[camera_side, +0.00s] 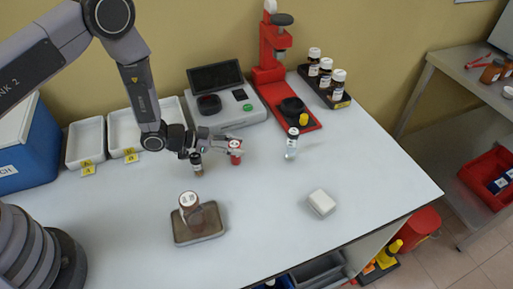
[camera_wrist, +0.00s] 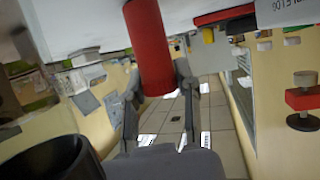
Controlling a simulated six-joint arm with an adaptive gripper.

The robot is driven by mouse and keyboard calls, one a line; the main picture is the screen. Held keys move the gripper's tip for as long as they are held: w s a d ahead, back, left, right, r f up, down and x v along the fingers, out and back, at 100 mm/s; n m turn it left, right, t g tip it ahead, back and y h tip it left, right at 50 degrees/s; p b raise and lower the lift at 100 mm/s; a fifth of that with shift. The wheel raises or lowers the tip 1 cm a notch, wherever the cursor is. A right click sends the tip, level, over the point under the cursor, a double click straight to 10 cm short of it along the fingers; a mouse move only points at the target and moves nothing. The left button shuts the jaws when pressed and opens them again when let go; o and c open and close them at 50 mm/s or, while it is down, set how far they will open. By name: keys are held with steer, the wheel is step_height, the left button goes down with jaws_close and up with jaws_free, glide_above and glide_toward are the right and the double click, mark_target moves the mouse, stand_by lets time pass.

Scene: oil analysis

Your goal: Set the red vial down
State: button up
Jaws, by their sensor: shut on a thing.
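In the wrist view the red vial (camera_wrist: 150,45) is a plain red cylinder between the two fingers of my gripper (camera_wrist: 160,88). The vial's base is at or very near the table top; I cannot tell whether it touches. The fingers hide part of the vial.
A dark vial (camera_side: 196,164) stands close on the left, under my wrist. A clear vial (camera_side: 292,143) stands to the right. A jar (camera_side: 189,202) sits on a tray (camera_side: 206,238) in front. A white block (camera_side: 322,202) lies front right. The table between is clear.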

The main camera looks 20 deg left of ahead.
steer(key=shift+f, duration=0.1)
steer(key=o, duration=0.9)
steer(key=shift+o, duration=0.2)
